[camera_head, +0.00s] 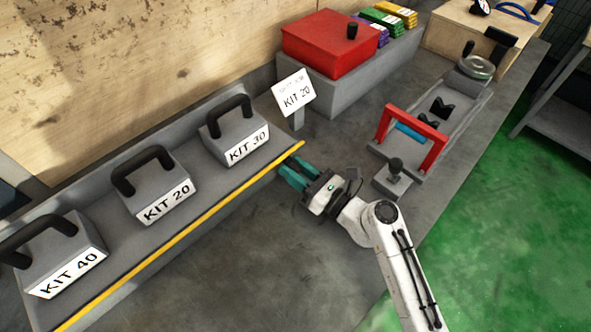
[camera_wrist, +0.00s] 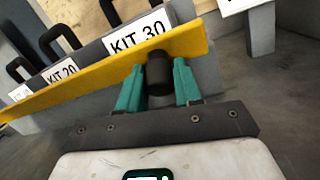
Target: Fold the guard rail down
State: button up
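The guard rail (camera_head: 190,229) is a long yellow bar along the front edge of the grey kit shelf. In the wrist view the yellow rail (camera_wrist: 75,88) stands on edge in front of the kits, its broad face towards me. A black knob (camera_wrist: 158,72) sticks out from the rail near its right end. My gripper (camera_head: 288,168) is at that end, with its teal fingers on both sides of the knob. In the wrist view my gripper (camera_wrist: 160,82) appears shut on the knob. The knob is hidden in the head view.
Kit blocks marked 40 (camera_head: 60,262), 20 (camera_head: 155,190) and 30 (camera_head: 233,135) stand behind the rail. A KIT 20 sign (camera_head: 294,92) stands just beyond its right end. A fixture with a red handle frame (camera_head: 432,126) lies to the right. The bench in front is clear.

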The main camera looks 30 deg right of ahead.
jog(key=o, duration=0.4)
jog(key=shift+c, duration=0.2)
jog(key=shift+s+d+f, duration=0.2)
jog(key=shift+s+d, duration=0.05)
jog(key=shift+s, duration=0.25)
jog(key=b+v, duration=0.2)
jog(key=v, duration=0.7)
jog(key=shift+s+d+r, duration=0.1)
jog(key=shift+s+d, duration=0.05)
jog(key=shift+s, duration=0.25)
